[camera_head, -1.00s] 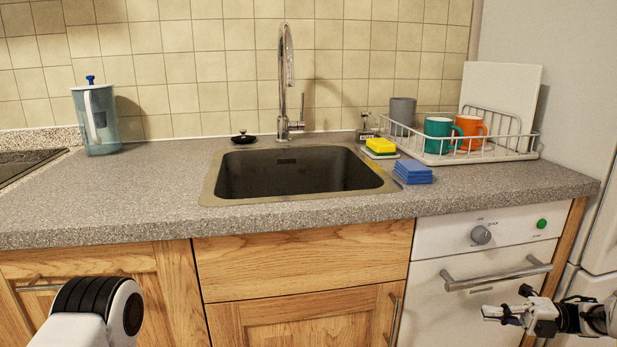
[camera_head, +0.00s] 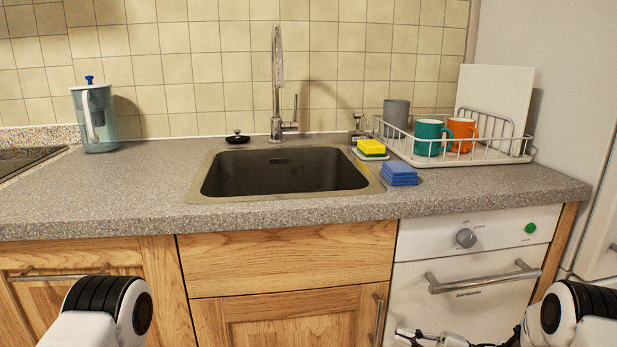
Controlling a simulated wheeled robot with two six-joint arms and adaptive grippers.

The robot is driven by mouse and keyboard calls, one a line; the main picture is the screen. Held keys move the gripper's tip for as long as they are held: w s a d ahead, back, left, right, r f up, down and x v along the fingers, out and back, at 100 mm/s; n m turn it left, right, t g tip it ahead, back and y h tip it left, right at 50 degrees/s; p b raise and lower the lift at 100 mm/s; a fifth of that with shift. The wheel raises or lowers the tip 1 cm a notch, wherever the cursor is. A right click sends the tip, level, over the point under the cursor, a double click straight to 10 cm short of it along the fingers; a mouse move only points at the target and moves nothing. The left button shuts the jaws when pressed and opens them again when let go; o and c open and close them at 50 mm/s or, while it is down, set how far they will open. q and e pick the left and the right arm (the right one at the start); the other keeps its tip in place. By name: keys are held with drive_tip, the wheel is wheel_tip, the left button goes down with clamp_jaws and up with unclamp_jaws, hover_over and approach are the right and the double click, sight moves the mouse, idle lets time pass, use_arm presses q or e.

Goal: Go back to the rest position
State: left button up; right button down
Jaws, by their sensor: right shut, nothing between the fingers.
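My right gripper (camera_head: 408,334) is low at the bottom edge, in front of the white dishwasher (camera_head: 470,300) and below its handle. It is shut and empty, and the frame edge cuts off part of it. My right arm's white and black link shows at the bottom right corner. My left arm's link shows at the bottom left, in front of the wooden cabinet (camera_head: 90,262). My left gripper is out of view.
The grey counter (camera_head: 100,195) holds a water pitcher (camera_head: 95,118), sink (camera_head: 285,174), yellow sponge (camera_head: 371,147), blue cloths (camera_head: 399,174) and dish rack (camera_head: 465,155) with teal (camera_head: 428,137), orange (camera_head: 461,132) and grey (camera_head: 396,113) mugs. Cabinet fronts stand close to both arms.

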drive_tip(key=s+a+f+m+t+h, duration=0.1)
drive_tip(key=s+a+f+m+h, duration=0.2)
drive_tip(key=s+f+m+h, duration=0.35)
drive_tip(key=s+a+f+m+t+h, duration=0.1)
drive_tip(key=s+a+f+m+h, duration=0.25)
drive_tip(key=f+m, duration=0.5)
drive_tip(key=s+d+f+m+g+h, duration=0.2)
drive_tip(key=s+d+m+g+h, duration=0.15)
drive_tip(key=s, duration=0.55)
drive_tip(key=s+d+f+m+g+h, duration=0.2)
drive_tip(key=s+d+m+g, duration=0.15)
drive_tip(key=s, duration=0.55)
drive_tip(key=s+d+f+m+g+h, duration=0.2)
drive_tip(key=s+d+m+h, duration=0.15)
drive_tip(key=s, duration=0.55)
wheel_tip(320, 180, up, 25)
drive_tip(key=p, duration=2.5)
drive_tip(key=shift+m, duration=0.35)
